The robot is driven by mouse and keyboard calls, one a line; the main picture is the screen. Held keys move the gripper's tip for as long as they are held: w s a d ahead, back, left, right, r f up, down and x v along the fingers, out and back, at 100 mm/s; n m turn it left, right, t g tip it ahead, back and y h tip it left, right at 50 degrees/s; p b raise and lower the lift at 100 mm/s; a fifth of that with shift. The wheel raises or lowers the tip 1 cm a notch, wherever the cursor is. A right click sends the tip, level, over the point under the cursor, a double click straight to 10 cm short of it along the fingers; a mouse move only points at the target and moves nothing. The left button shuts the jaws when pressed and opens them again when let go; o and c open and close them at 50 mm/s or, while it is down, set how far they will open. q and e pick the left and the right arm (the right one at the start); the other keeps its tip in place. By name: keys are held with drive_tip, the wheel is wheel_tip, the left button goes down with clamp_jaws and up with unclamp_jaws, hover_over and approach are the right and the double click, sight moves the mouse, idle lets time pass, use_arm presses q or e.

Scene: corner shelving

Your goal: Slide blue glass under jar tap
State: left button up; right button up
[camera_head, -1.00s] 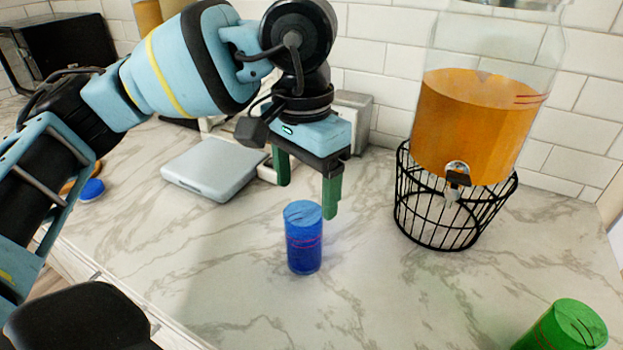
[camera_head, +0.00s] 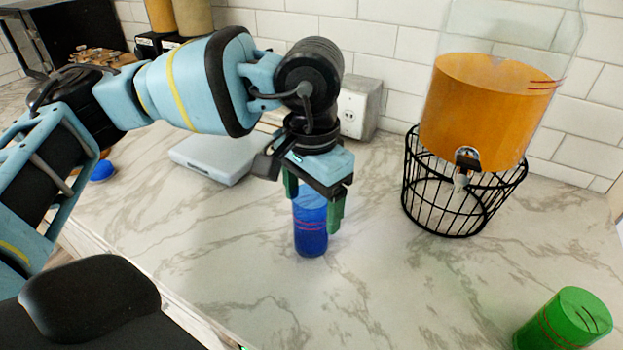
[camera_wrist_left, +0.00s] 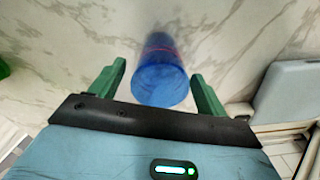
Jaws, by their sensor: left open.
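The blue glass (camera_head: 311,238) stands upright on the marble counter, left of the jar. My left gripper (camera_head: 314,208) is open and points down over it, with its green fingers on either side of the glass's upper part. In the left wrist view the blue glass (camera_wrist_left: 160,80) lies between the two open fingers (camera_wrist_left: 156,88), with a gap visible at each side. The jar (camera_head: 487,110) of orange liquid sits in a black wire stand (camera_head: 463,215). Its tap (camera_head: 464,164) faces forward over the stand's front. My right gripper is not in view.
A green glass (camera_head: 563,322) stands at the front right. A grey flat scale-like object (camera_head: 215,157) lies behind my left gripper. A blue round object (camera_head: 102,171) is at the left. The counter between the blue glass and the stand is clear.

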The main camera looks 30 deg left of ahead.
use_arm(q)
drive_tip(key=shift+f, duration=0.6)
